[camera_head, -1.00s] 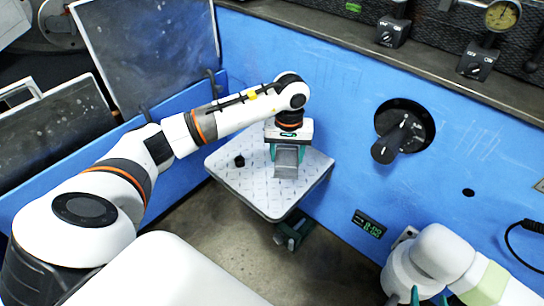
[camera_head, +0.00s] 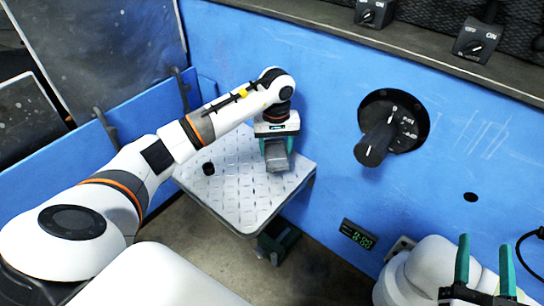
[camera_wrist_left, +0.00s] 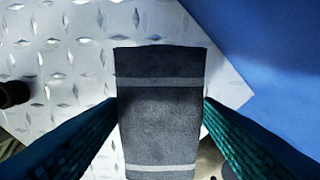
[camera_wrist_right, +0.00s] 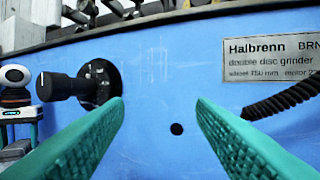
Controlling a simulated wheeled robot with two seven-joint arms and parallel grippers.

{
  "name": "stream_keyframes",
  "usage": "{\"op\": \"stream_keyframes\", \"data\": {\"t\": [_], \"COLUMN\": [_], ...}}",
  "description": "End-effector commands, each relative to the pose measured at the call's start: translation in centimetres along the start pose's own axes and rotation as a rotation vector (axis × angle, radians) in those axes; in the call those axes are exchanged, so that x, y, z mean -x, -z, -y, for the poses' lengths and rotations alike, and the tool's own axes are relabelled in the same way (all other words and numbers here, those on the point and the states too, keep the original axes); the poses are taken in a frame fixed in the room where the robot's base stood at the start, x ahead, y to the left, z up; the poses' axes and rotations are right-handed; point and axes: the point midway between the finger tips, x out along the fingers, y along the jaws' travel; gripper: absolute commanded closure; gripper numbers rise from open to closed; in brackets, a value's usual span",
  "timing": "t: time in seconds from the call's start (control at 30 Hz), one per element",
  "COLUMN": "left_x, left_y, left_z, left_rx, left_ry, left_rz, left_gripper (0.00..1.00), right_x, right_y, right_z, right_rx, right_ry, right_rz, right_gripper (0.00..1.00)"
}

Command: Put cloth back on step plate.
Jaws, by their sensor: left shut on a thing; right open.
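The grey cloth (camera_wrist_left: 160,115) with two pale stripes is between the green fingers of my left gripper (camera_wrist_left: 161,110) in the left wrist view. The left gripper is shut on it. The diamond-patterned step plate (camera_head: 232,200) is mounted at the blue wall. In the head view the cloth (camera_head: 277,156) hangs below the left gripper over the plate's back right part. I cannot tell whether it touches the plate. My right gripper (camera_wrist_right: 160,115) is open and empty, facing the blue wall. It also shows at the lower right of the head view (camera_head: 484,262).
A small black knob (camera_head: 208,168) stands on the plate's left part. A large black rotary handle (camera_head: 376,143) sticks out of the blue wall (camera_head: 330,60). A green display (camera_head: 357,234) is low on the wall. A dark green block (camera_head: 279,240) is under the plate.

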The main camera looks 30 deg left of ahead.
Motion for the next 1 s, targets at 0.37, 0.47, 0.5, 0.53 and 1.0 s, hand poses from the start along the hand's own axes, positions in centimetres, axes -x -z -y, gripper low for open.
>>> {"op": "stream_keyframes", "data": {"t": [0.37,0.47,0.5,0.53,1.0], "left_x": [-4.2,-4.7,-4.7,-4.7,-4.9], "left_y": [0.0,0.0,0.0,0.0,0.0], "left_z": [0.0,0.0,0.0,0.0,0.0], "left_rx": [0.000,-0.001,-0.001,-0.001,-0.001], "left_ry": [0.001,0.002,0.002,0.002,0.001], "left_rz": [-0.001,0.000,0.001,0.001,0.001], "left_gripper": [0.67,0.67,0.67,0.67,0.31], "right_x": [0.4,0.6,0.7,0.7,0.9], "right_y": [-4.0,-4.8,-5.0,-5.0,-5.5], "right_z": [-0.6,-0.7,-0.7,-0.7,-0.8], "right_rx": [-0.010,-0.012,-0.013,-0.013,-0.014], "right_ry": [-0.015,-0.017,-0.017,-0.017,-0.019], "right_rz": [0.284,0.333,0.341,0.344,0.380], "right_gripper": [0.49,0.49,0.49,0.49,0.49]}}
